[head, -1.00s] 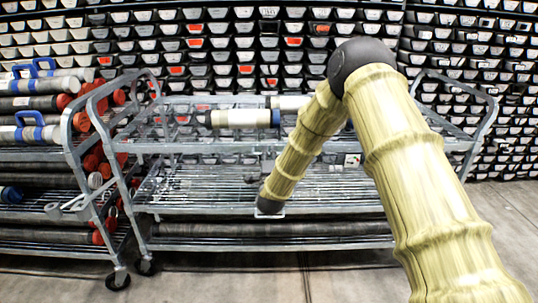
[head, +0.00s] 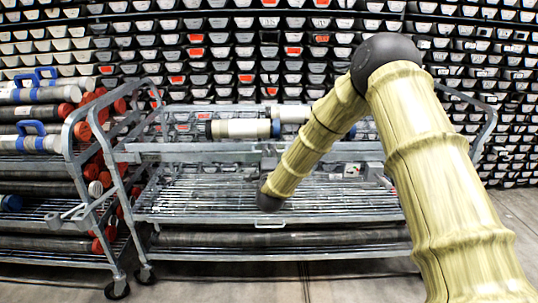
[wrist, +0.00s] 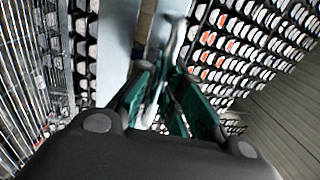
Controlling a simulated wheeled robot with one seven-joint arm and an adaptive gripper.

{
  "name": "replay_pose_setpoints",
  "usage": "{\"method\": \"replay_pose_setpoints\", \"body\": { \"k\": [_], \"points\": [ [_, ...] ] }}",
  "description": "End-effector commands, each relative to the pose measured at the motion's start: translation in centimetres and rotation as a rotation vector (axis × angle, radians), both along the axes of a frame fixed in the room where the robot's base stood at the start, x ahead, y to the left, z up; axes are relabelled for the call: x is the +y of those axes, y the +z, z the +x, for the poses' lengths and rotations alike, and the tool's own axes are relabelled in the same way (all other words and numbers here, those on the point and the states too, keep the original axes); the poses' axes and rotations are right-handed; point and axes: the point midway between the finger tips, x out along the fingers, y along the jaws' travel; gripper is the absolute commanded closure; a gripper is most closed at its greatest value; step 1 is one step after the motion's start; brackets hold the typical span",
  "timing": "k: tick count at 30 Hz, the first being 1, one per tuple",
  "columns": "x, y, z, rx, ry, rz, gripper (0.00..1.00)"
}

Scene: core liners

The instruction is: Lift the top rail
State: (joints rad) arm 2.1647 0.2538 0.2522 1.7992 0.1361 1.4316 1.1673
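The top rail (head: 200,147) is the long grey metal bar along the front of the cart's upper shelf in the head view. It runs roughly level, and its middle is hidden behind my arm. My gripper (wrist: 174,105) shows in the wrist view with its green-padded fingers apart. A pale metal bar (wrist: 174,42) passes by the left finger and partly between the fingers. I cannot tell whether it touches the pads, or whether it is the top rail. My gripper cannot be made out in the head view.
White tubes (head: 242,128) lie on the cart's upper level. The lower wire shelf (head: 200,200) is mostly bare. Another cart (head: 75,212) with dark, red-capped tubes stands close on the left. Shelves of white-fronted trays (head: 240,55) fill the background. Floor (head: 220,285) is open in front.

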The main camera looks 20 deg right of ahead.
Motion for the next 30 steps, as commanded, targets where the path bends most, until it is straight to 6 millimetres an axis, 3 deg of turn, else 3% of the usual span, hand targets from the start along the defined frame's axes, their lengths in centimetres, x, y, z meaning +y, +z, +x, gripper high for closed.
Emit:
{"method": "replay_pose_setpoints", "body": {
  "k": [1, 4, 17, 30],
  "points": [
    [0.0, 0.6, 0.2, -0.01, -0.001, -0.001, 0.83],
    [0.0, 0.6, 0.2, -0.009, -0.001, 0.0, 0.68],
    [0.2, 0.1, -0.6, -0.003, 0.0, 0.0, 0.68],
    [2.2, -1.3, -7.5, -0.002, 0.0, 0.0, 0.68]
  ]
}}
